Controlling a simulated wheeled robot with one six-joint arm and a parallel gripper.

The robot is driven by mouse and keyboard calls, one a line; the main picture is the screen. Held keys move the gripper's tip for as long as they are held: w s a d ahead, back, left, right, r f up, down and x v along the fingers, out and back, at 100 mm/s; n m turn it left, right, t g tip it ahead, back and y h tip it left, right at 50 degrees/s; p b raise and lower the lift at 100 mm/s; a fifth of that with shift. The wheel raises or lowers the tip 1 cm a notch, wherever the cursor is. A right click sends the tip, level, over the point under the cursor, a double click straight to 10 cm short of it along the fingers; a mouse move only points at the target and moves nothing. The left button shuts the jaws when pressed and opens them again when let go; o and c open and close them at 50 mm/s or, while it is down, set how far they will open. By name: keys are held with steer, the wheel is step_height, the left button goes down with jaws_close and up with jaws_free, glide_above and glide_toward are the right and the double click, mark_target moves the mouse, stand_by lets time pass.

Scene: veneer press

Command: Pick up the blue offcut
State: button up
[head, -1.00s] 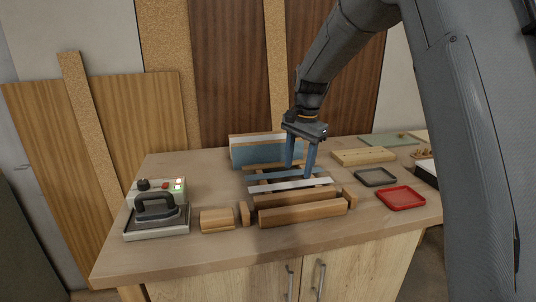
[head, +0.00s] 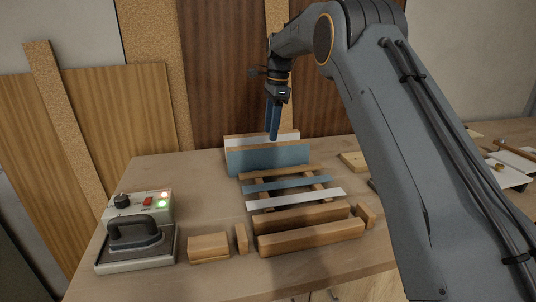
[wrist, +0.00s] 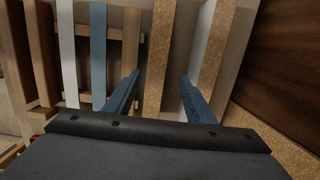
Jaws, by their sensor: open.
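Two blue pieces show in the head view. A narrow blue strip (head: 287,185) lies across a wooden slatted rack (head: 281,171), behind a white strip (head: 295,199). A larger blue panel (head: 268,159) stands upright behind the rack; I cannot tell which piece is called the offcut. My gripper (head: 273,137) is open and empty, pointing down above the upright boards. In the wrist view, the blue strip (wrist: 98,50) and white strip (wrist: 67,50) lie left of my fingers (wrist: 160,76). A tan upright strip (wrist: 157,55) shows between the fingertips.
A sealing iron on a control box (head: 137,235) stands at the left of the bench. Wooden blocks (head: 208,247) and bars (head: 312,235) lie at the front. Tall boards (head: 225,70) lean on the wall behind. Bare benchtop (head: 185,185) lies left of the rack.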

mark_target(269, 145)
steer(key=f+p, duration=0.1)
steer(key=f, duration=0.3)
steer(key=s+f+p, duration=0.1)
steer(key=f, duration=0.1)
steer(key=shift+a+f+p, duration=0.3)
steer(key=shift+a+f, duration=0.05)
steer(key=shift+a, duration=0.05)
steer(key=shift+f, duration=0.45)
steer(key=shift+w+r, duration=0.1)
jaws_close()
